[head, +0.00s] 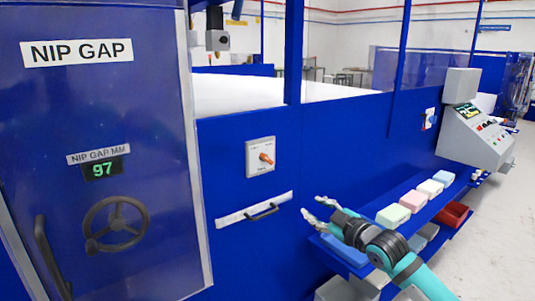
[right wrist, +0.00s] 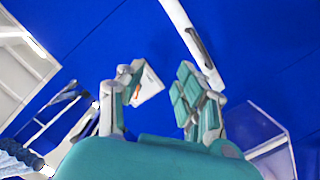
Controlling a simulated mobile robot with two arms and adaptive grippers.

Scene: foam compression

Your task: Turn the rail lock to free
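A grey switch plate (head: 260,157) with an orange rotary knob (head: 266,157) is on the blue machine panel; I take it to be the rail lock. The knob's lever looks tilted toward the lower right. The plate's markings are too small to read. My right gripper (head: 316,208) is open and empty, to the right of and below the plate, apart from it. In the right wrist view the plate (right wrist: 150,86) shows between the open fingers, with the knob partly hidden behind the left finger. My left gripper is not in view.
A pale strip with a black handle (head: 262,212) is below the switch. A clear NIP GAP door (head: 160,190) with a handwheel (head: 115,224) stands at left. A blue shelf (head: 425,212) with coloured foam blocks is right, beside my arm. A console (head: 475,138) stands beyond.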

